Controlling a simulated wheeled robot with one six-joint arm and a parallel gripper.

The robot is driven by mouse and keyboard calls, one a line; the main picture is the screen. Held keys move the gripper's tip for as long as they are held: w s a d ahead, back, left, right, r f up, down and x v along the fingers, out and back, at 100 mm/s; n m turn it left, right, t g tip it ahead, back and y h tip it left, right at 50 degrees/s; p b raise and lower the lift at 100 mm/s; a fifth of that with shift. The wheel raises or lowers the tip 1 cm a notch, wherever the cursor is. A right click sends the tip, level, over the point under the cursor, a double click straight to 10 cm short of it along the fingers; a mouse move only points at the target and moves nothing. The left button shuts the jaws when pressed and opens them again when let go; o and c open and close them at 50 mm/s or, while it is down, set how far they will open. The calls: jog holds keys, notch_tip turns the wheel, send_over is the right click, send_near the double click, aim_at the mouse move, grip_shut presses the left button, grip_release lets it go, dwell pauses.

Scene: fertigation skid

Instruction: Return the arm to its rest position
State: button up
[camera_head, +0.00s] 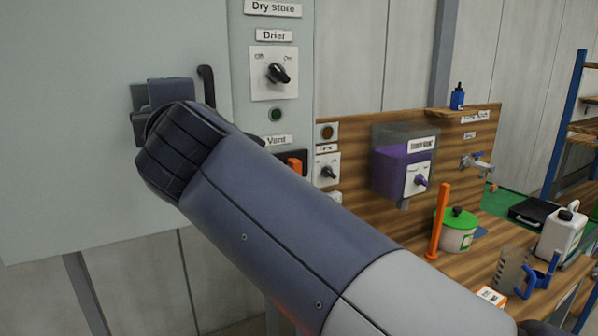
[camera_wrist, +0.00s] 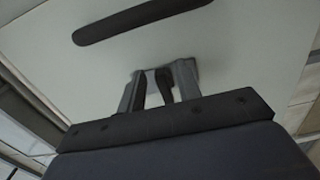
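My arm reaches from the lower right of the head view up to a large pale cabinet door (camera_head: 70,110). My gripper (camera_wrist: 160,76) is close in front of the door in the wrist view. Its two grey fingers stand apart, with a gap between them. A narrow dark shape shows between the fingers; I cannot tell what it is, nor whether the fingertips touch the door. In the head view my wrist hides most of the gripper. The dark door handle (camera_head: 207,86) is just right of it, and shows as a long bar above the fingers in the wrist view (camera_wrist: 140,20).
A panel with a drier knob (camera_head: 278,73) and an orange switch (camera_head: 294,164) is right of the door. A purple tank (camera_head: 402,168) hangs on the wooden wall. The bench holds an orange post (camera_head: 439,220), a green-lidded tub (camera_head: 458,230), a jug (camera_head: 561,233) and a blue-handled tool (camera_head: 541,275).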

jog(key=shift+s, duration=0.15)
jog(key=b+v, duration=0.3)
jog(key=v, duration=0.7)
jog(key=w+a+r+n+p, duration=0.1)
jog(key=w+a+n+p, duration=0.4)
jog(key=w+p, duration=0.3)
jog(key=shift+w+r+n+p, duration=0.3)
jog(key=shift+r+n+p, duration=0.1)
jog(key=shift+n, duration=0.5)
jog(key=shift+a+f, duration=0.1)
